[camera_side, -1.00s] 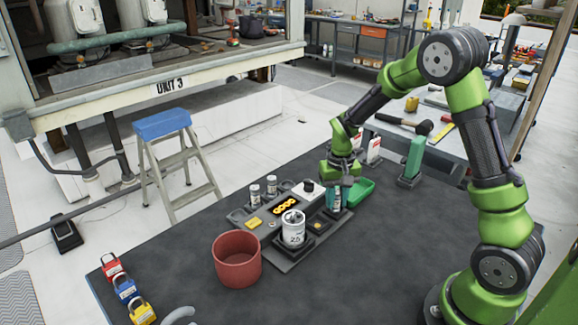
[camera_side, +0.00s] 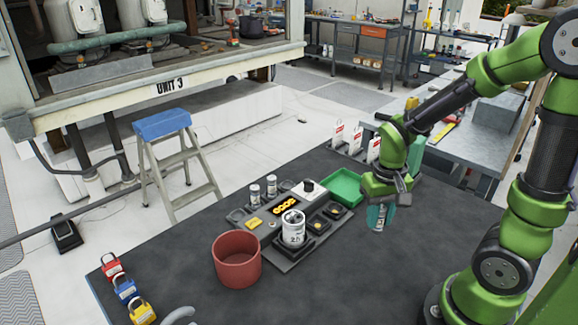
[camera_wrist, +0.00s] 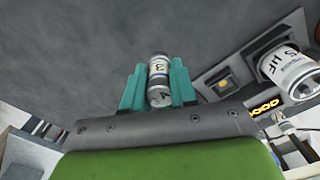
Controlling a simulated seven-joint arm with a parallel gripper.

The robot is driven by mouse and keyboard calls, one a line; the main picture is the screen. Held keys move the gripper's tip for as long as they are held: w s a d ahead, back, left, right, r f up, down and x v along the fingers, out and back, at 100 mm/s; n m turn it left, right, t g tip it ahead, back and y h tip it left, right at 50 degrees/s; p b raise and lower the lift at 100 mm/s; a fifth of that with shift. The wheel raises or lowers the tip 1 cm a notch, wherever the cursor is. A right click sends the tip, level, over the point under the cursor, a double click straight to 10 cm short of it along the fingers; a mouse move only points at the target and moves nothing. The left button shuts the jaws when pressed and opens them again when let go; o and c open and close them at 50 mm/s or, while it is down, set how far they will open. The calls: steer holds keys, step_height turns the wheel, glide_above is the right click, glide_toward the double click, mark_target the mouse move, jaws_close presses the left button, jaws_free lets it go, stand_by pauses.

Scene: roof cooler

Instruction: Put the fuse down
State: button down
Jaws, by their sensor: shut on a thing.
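The fuse (camera_wrist: 159,82) is a small silver-and-white cylinder with dark print. It sits upright between the two teal fingers of my gripper (camera_wrist: 160,88), which is shut on it. In the side view my gripper (camera_side: 381,216) is over the dark mat (camera_side: 400,265), right of the board; the fuse (camera_side: 378,219) shows partly between the fingers. I cannot tell whether its lower end touches the mat.
A red bowl (camera_side: 237,268) and a green tray (camera_side: 344,186) flank the board. Padlocks (camera_side: 124,288) lie at the left. The front right mat is clear.

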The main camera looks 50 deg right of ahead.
steer(key=shift+s, duration=0.5)
steer(key=w+d, duration=0.4)
steer(key=w, duration=0.2)
steer(key=w+d+f, duration=0.1)
steer(key=w+d, duration=0.4)
steer(key=w, duration=0.1)
steer(key=w+d+f, duration=0.1)
steer(key=w+d, duration=0.4)
steer(key=w, duration=0.1)
steer(key=shift+w+d, duration=0.25)
steer(key=shift+w, duration=0.15)
steer(key=shift+w+f, duration=0.1)
steer(key=shift+f, duration=1.6)
steer(key=shift+f, duration=0.1)
steer(key=c, duration=1.4)
jaws_free()
steer(key=shift+f, duration=0.1)
steer(key=o, duration=0.5)
